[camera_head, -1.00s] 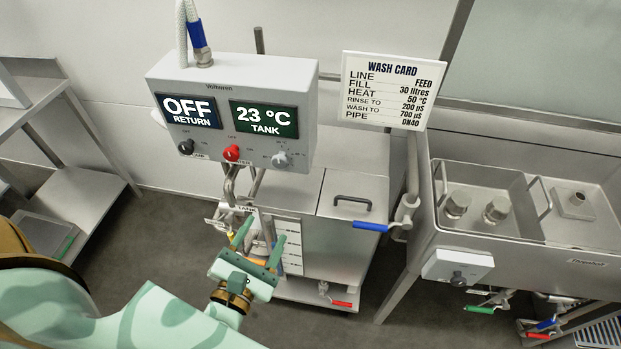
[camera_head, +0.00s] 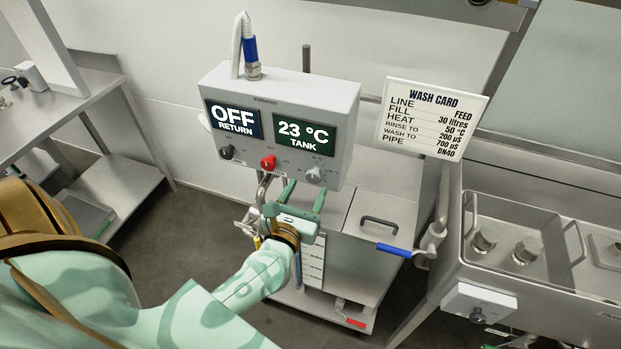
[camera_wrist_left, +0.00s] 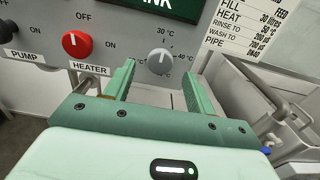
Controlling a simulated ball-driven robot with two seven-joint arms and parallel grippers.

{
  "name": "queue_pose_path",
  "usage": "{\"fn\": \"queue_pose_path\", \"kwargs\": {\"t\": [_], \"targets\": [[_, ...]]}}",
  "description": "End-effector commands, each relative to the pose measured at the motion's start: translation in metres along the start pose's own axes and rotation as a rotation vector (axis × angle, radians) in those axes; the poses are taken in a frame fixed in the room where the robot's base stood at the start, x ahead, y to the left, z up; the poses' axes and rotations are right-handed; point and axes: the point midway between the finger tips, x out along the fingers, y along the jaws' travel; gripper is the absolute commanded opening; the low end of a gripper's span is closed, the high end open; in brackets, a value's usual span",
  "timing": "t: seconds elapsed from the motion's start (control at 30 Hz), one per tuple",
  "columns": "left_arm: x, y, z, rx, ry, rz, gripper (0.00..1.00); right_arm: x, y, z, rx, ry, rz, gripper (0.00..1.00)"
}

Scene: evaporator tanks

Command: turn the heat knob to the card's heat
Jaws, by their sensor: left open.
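The control box (camera_head: 284,95) shows "OFF RETURN" and "23 °C TANK". The grey heat knob (camera_head: 315,174) is at its lower right. In the left wrist view the heat knob (camera_wrist_left: 160,62) has its mark up, near 30 °C, with 40 °C to its right. The wash card (camera_head: 436,118) reads heat 50 °C. My left gripper (camera_head: 304,190) is open and empty, just below the knob. In the left wrist view its fingers (camera_wrist_left: 161,82) stand on either side below the knob, apart from it. My right gripper is not in view.
The red heater knob (camera_head: 268,162) and black pump knob (camera_head: 227,152) sit left of the heat knob. The steel tank (camera_head: 372,255) with a blue-handled valve (camera_head: 395,250) stands below. A sink (camera_head: 520,235) is at right, shelving (camera_head: 120,185) at left.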

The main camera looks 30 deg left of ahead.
Motion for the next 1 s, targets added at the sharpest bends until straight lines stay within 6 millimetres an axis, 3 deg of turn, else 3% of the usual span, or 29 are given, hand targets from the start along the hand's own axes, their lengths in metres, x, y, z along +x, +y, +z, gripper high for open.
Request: {"fn": "queue_pose_path", "kwargs": {"t": [0.2,0.57,0.73,1.0], "targets": [[0.032,0.000,0.000,0.000,0.000,0.000,0.56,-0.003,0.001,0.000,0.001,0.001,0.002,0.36],[0.039,0.000,-0.001,0.001,0.001,0.000,0.56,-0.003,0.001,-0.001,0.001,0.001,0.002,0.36],[0.038,0.000,-0.001,0.001,0.001,0.000,0.14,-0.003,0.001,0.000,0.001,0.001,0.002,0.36],[0.038,0.000,0.000,0.012,0.001,-0.001,0.12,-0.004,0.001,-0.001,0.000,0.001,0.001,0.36]]}}
